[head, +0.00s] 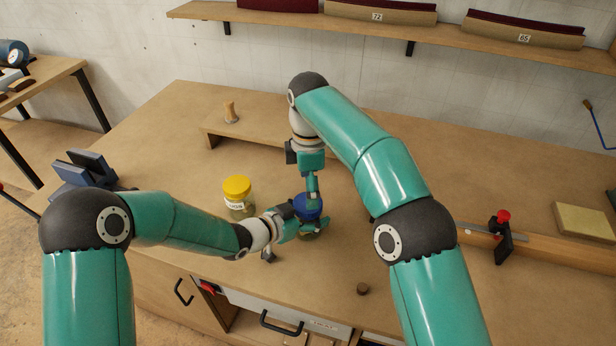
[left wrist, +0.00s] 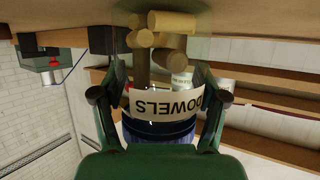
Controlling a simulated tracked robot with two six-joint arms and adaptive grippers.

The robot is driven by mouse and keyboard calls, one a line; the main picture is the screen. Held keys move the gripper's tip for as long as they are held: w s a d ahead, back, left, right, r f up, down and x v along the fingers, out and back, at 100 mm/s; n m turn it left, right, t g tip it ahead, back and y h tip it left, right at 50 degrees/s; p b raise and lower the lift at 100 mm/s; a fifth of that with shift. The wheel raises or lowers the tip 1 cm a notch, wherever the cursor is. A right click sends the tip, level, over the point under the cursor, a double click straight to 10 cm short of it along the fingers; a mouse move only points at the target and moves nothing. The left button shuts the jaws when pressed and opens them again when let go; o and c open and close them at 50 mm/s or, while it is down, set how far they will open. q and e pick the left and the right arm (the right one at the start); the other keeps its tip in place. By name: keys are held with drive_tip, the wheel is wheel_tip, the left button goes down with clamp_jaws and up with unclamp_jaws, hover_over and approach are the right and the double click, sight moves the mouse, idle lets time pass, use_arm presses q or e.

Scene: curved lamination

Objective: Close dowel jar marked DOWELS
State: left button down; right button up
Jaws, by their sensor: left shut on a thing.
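The dowel jar is clear glass with a white DOWELS label (left wrist: 165,103) and several wooden dowels (left wrist: 160,30) inside; it appears inverted in the left wrist view. Its blue lid (head: 308,206) is at the jar's mouth, and also shows in the left wrist view (left wrist: 158,130). I cannot tell whether the lid is tight. My left gripper (head: 298,228) is shut around the jar from the side, its fingers on either side of the label. My right gripper (head: 312,188) points down onto the lid; its fingers are partly hidden, and its grip is unclear.
A low wooden riser (head: 255,140) with a small wooden peg (head: 231,112) is behind. A dark knob (head: 362,289) lies near the front edge. A red-topped clamp (head: 502,235) is at right.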

sight(308, 218)
drive_tip(key=n, duration=0.1)
drive_tip(key=r+n, duration=0.1)
drive_tip(key=n, duration=0.1)
drive_tip(key=shift+d, duration=0.2)
drive_tip(key=r+n, duration=0.1)
drive_tip(key=n, duration=0.2)
drive_tip(key=shift+r, duration=0.15)
drive_tip(key=shift+r+n, duration=0.5)
drive_tip(key=shift+n, duration=0.7)
drive_tip(key=shift+w+a+r, duration=0.1)
drive_tip(key=shift+a+r, duration=0.05)
drive_tip(key=shift+a, duration=0.2)
drive_tip(key=shift+f, duration=0.2)
drive_tip(key=shift+f, duration=3.9)
